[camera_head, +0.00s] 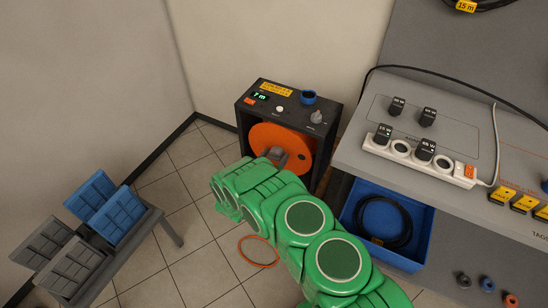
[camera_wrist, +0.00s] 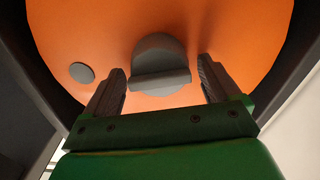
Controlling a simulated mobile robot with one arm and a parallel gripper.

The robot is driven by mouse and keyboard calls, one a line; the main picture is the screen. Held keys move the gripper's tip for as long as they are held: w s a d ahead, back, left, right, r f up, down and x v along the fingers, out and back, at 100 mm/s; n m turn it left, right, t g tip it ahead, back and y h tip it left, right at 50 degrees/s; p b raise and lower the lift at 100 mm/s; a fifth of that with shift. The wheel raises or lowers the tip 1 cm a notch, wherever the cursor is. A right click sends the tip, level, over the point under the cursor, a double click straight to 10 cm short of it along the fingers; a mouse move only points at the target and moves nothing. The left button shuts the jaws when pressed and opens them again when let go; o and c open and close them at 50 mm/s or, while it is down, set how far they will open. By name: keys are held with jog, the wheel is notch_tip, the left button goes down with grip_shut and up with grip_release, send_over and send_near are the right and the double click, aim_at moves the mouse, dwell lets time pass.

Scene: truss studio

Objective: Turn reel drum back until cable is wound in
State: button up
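The reel is a black box (camera_head: 245,117) on the floor by the wall, with a green display reading about 7 m, a yellow label and a knob on top. Its orange drum (camera_head: 260,133) faces forward, with a grey hub handle (camera_head: 277,155). In the wrist view the drum (camera_wrist: 215,25) fills the background, with the grey handle (camera_wrist: 160,65) at its middle and a grey disc (camera_wrist: 82,73) to the left. My gripper (camera_wrist: 162,80) is open, its fingers on either side of the handle with gaps showing. Its tips are hidden in the head view.
An orange cable loop (camera_head: 258,251) lies on the floor below the reel. A grey bench (camera_head: 350,160) with a power strip (camera_head: 418,162) stands right, a blue bin (camera_head: 420,235) with coiled black cable beneath. A low rack (camera_head: 150,222) with blue and grey panels stands left.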

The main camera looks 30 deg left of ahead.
jog(key=c, duration=1.4)
jog(key=shift+n, duration=0.3)
jog(key=n, duration=0.3)
jog(key=shift+a+n, duration=0.15)
jog(key=shift+n, duration=0.15)
jog(key=n, duration=0.3)
jog(key=shift+a+f+n, duration=0.1)
jog(key=shift+f+n, duration=0.05)
jog(key=shift+n, duration=0.15)
jog(key=n, duration=0.4)
jog(key=shift+f, duration=0.1)
jog(key=shift+a+n, duration=0.1)
jog(key=shift+n, duration=1.7)
jog(key=shift+f, duration=0.1)
